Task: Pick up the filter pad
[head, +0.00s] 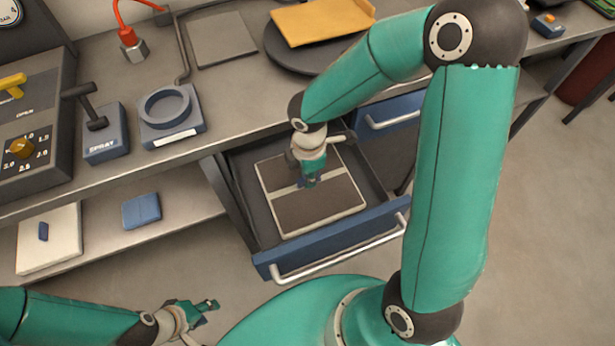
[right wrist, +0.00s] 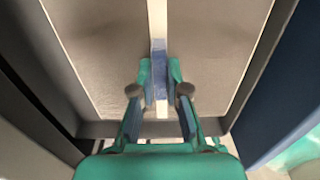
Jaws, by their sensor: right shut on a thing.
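The filter pad (head: 318,212), a flat brown-grey square with a cream border and a cream middle band, lies in the open drawer (head: 335,240). In the right wrist view the pad (right wrist: 208,50) fills most of the picture. A blue tab (right wrist: 160,62) stands on its cream band. My right gripper (head: 310,182) reaches down over the middle of the pad. In the right wrist view its fingers (right wrist: 160,80) are shut on the blue tab from both sides. My left gripper (head: 207,307) is low at the left, away from the drawer; its finger gap is unclear.
The drawer's walls and blue front surround the pad. The bench above holds a spray lever box (head: 104,146), a ring holder (head: 170,112) and a dark round plate (head: 290,57) under a yellow-orange pad (head: 322,20). A lower shelf holds a cream pad (head: 50,248) and a blue block (head: 142,211).

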